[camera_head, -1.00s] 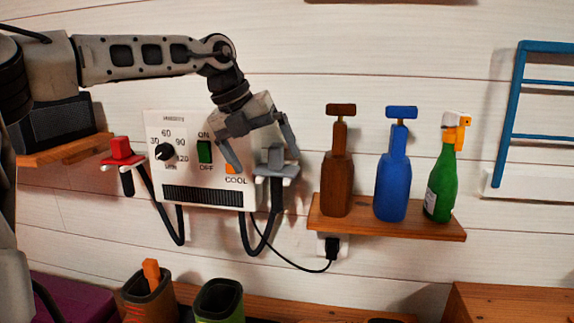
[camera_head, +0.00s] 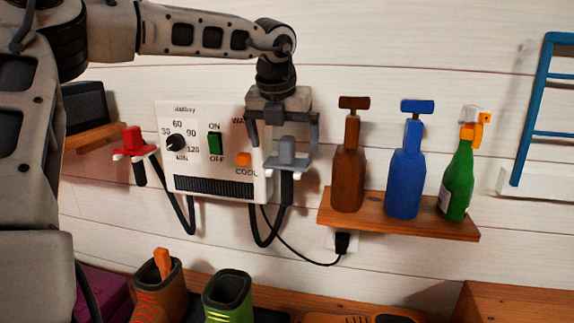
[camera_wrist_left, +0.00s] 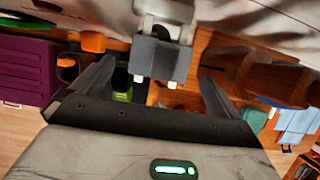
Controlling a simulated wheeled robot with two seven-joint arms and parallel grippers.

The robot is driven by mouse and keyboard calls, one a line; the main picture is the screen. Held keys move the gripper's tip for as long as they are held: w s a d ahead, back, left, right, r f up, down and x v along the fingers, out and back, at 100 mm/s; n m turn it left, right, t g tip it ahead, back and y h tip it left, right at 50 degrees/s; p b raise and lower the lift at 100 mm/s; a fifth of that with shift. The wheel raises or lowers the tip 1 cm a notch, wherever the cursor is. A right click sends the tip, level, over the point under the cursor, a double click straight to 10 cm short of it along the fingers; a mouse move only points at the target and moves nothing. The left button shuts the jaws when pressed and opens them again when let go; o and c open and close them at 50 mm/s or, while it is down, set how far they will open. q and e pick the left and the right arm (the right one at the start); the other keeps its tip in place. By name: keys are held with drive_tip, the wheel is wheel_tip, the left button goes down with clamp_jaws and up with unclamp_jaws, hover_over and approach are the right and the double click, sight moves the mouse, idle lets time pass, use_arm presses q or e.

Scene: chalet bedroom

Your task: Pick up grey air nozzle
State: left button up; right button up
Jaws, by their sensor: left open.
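The grey air nozzle (camera_head: 286,151) sits in its white holder at the right side of the white dryer box (camera_head: 212,187), with a black hose hanging below it. My left gripper (camera_head: 284,140) is open, pointing down, with its fingers on either side of the nozzle in the head view. In the left wrist view the grey nozzle (camera_wrist_left: 158,58) lies between the two spread fingers, near the far end of the gap. I cannot tell whether a finger touches it. My right gripper is not in view.
A red nozzle (camera_head: 133,142) hangs at the box's left side. A wooden shelf (camera_head: 400,222) to the right holds a brown bottle (camera_head: 348,165), a blue bottle (camera_head: 406,170) and a green spray bottle (camera_head: 458,180). Boots (camera_head: 228,293) stand below. A black plug (camera_head: 342,243) is in the wall.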

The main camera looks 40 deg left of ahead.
sight(287, 154)
use_arm(q)
drive_tip(key=x, duration=0.2)
drive_tip(key=p+x, duration=0.1)
drive_tip(key=x, duration=0.2)
drive_tip(key=shift+w, duration=0.3)
drive_tip(key=shift+c, duration=0.3)
drive_tip(key=c, duration=0.8)
drive_tip(key=shift+c, duration=0.2)
drive_tip(key=shift+r, duration=0.15)
